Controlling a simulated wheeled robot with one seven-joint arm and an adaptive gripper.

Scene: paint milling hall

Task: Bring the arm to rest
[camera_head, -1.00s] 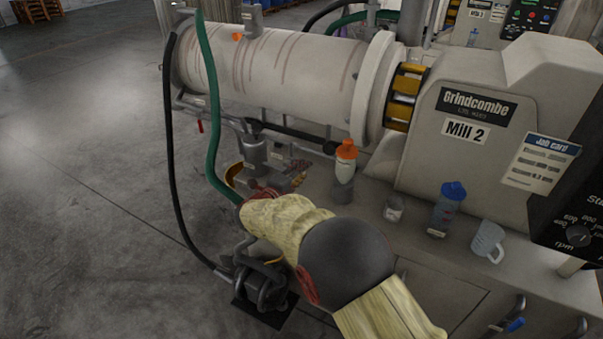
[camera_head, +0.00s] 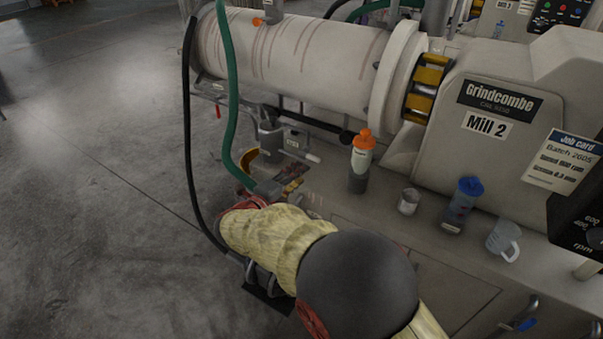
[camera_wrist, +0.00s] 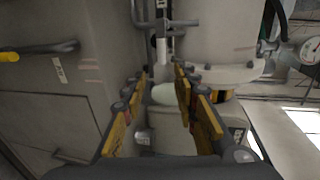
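My arm reaches in from the bottom of the head view, with its yellow-sleeved links and a dark round joint, over the front of the mill bench. My gripper (camera_wrist: 161,76) shows in the wrist view with its two yellow-padded fingers spread apart. It is open, and I see nothing held between the fingers. A pale rounded shape behind the gap appears to be background. The fingertips are hidden in the head view, where the arm covers them.
Mill 2 (camera_head: 500,98) and its drum (camera_head: 290,50) fill the back. An orange-capped bottle (camera_head: 361,160), small cup (camera_head: 408,202), blue-lidded bottle (camera_head: 461,206) and clear jug (camera_head: 503,240) stand on the bench. A green hose (camera_head: 230,110) and black hose (camera_head: 187,130) hang left. Open floor (camera_head: 90,200) lies left.

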